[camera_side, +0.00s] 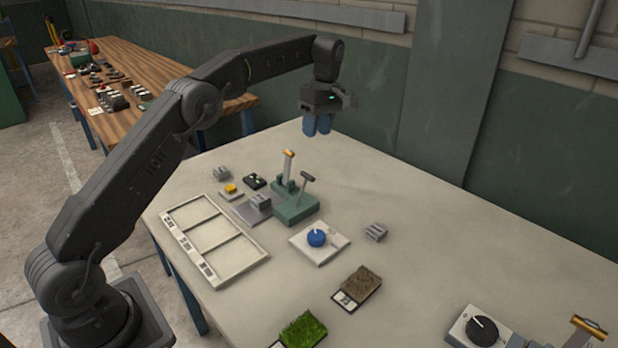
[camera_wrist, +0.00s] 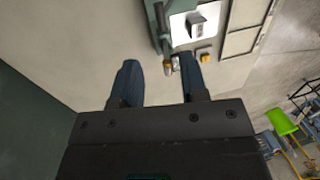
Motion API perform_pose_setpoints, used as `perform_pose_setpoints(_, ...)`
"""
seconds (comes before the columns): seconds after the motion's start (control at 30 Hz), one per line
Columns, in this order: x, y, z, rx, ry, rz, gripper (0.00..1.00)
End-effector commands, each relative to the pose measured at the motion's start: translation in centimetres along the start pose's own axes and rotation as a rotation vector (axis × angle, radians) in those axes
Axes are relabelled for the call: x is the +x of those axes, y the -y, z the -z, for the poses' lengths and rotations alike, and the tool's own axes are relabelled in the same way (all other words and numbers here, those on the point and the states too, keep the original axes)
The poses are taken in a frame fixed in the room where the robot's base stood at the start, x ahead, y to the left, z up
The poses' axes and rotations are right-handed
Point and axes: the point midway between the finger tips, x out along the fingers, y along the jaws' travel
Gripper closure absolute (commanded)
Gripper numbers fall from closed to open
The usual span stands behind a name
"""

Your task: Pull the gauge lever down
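A green gauge-like device (camera_side: 297,208) stands near the middle of the table in the side view. An upright lever with an orange-tan handle (camera_side: 289,155) rises from it, and a second, tilted lever with a dark handle (camera_side: 307,177) is beside it. I cannot tell which is the gauge lever. My gripper (camera_side: 317,124) hangs above and behind the device, fingers pointing down, apart from both levers. In the wrist view my gripper (camera_wrist: 158,82) is open and empty. The green device (camera_wrist: 158,25) shows beyond the right finger, with a lever end (camera_wrist: 168,69) close to that fingertip.
A white divided tray (camera_side: 262,257), a yellow button (camera_side: 230,188) and a blue knob on a white plate (camera_side: 317,238) surround the device. Turf samples (camera_side: 361,283) and a dark dial (camera_side: 481,330) are nearer the front. The table's back right is clear.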

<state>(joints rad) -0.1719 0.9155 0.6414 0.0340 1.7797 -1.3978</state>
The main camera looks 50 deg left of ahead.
Motion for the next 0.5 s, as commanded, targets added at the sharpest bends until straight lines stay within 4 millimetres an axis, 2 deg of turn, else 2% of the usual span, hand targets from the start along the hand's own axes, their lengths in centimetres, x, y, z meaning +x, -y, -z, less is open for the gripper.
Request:
perform_pose_setpoints(0.27, 2.5, 0.1, 0.0, 0.000, 0.000, 0.003, 0.60)
perform_pose_setpoints(0.5, 7.0, 0.1, 0.0, 0.001, 0.000, 0.003, 0.60)
